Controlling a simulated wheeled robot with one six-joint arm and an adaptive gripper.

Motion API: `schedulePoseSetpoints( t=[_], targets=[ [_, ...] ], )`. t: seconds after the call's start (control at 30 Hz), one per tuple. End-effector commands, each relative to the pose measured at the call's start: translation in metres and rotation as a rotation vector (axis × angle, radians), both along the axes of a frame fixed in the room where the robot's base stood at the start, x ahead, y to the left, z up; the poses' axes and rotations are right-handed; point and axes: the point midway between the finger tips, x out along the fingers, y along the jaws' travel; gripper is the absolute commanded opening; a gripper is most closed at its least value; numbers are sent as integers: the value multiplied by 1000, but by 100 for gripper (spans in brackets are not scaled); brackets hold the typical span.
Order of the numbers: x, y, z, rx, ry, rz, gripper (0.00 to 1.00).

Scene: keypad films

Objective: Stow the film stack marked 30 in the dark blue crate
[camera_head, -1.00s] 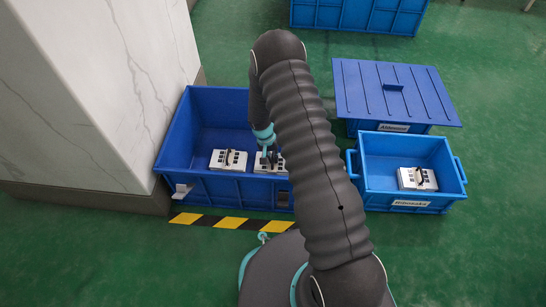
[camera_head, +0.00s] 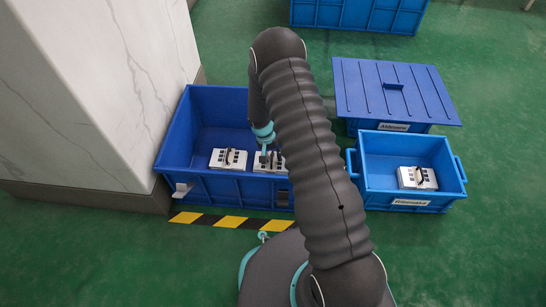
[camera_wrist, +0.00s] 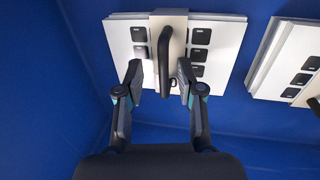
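The dark blue crate (camera_head: 172,135) stands open at the left and holds two white film stacks. One stack (camera_head: 228,159) lies at its left. The other stack (camera_head: 268,166) lies under my gripper (camera_head: 265,152), partly hidden by my arm. In the wrist view this stack (camera_wrist: 118,42) shows dark keys and a dark upright handle (camera_wrist: 164,62). My gripper (camera_wrist: 160,82) is open, its fingertips on either side of the handle with gaps. The left stack shows at the right edge there (camera_wrist: 290,60). No number 30 is legible on any stack.
A lighter blue open crate (camera_head: 374,190) with a label stands at the right, holding one white stack (camera_head: 417,178). A lidded blue crate (camera_head: 395,90) stands behind it. A marble pillar (camera_head: 95,90) flanks the dark blue crate at left. Striped floor tape (camera_head: 230,222) runs in front.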

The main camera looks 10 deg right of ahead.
Motion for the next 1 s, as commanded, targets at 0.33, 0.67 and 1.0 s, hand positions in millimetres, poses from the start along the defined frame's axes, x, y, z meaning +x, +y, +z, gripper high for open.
schedulePoseSetpoints(
  t=[0.33,0.67,1.0],
  targets=[
    [5,12,65,0,-5,2,37],
    [7,20,105,1,-1,1,37],
    [7,21,110,0,-1,1,37]
  ],
)
